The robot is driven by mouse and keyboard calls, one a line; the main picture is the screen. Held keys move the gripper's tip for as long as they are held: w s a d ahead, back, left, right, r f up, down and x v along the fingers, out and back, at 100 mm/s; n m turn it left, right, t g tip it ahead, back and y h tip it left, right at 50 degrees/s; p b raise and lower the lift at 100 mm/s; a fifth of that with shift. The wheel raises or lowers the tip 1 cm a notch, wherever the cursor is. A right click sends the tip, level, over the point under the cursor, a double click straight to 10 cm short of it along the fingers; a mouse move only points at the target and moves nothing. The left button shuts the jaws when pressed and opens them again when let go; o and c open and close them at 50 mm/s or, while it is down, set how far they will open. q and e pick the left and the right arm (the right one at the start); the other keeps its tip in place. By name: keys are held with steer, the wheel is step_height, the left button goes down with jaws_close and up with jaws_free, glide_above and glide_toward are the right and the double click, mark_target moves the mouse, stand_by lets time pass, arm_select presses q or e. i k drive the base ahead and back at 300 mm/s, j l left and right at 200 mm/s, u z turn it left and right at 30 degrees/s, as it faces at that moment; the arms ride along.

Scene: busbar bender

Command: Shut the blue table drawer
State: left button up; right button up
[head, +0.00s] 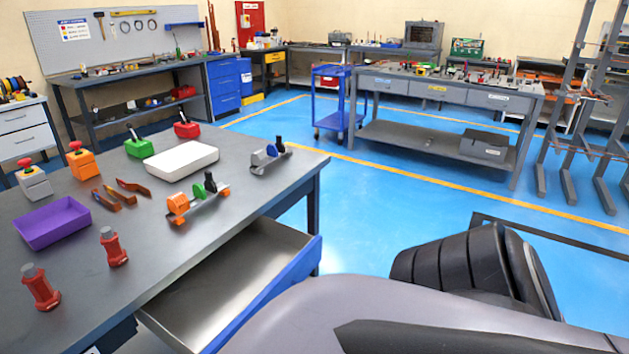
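The blue table drawer (262,298) is pulled out from under the dark grey table (255,180) at the left of the head view. Its metal inside (225,280) looks empty in the part that shows. Its blue front stands away from the table edge. My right arm crosses the lower right in front of the drawer and hides the near end of its front. Neither gripper shows in the head view, so I cannot see whether either one touches the drawer.
A blue cart (337,105) and a grey workbench (440,95) stand farther back. The blue floor (360,215) between is clear.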

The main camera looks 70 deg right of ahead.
mark_target(200, 311)
steer(key=j+z, duration=0.1)
steer(key=z, duration=1.7)
steer(key=j+u, duration=0.2)
steer(key=j, duration=0.4)
steer(key=k, duration=0.05)
